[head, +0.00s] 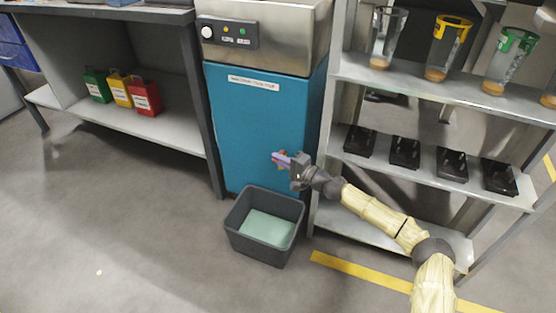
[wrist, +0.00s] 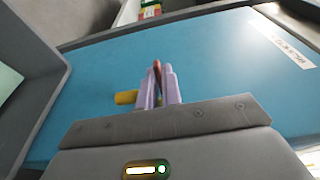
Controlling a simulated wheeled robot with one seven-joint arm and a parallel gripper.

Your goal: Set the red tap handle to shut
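The red tap handle (wrist: 157,68) shows as a thin red piece between the two lilac fingers of my gripper (wrist: 159,82) in the wrist view. The fingers are close together, one on each side of it, and look shut on it. A yellow tap part (wrist: 125,97) sticks out just left of the fingers. In the head view my gripper (head: 277,158) is at the front of the blue cabinet (head: 252,125), at its lower right. The handle is mostly hidden there by the fingers, so its angle is hard to tell.
A dark grey bin (head: 238,238) with pale green contents stands on the floor below the tap. A metal shelf rack (head: 440,88) with cups and black trays is close on the right. A bench (head: 165,130) with green, yellow and red containers stands left.

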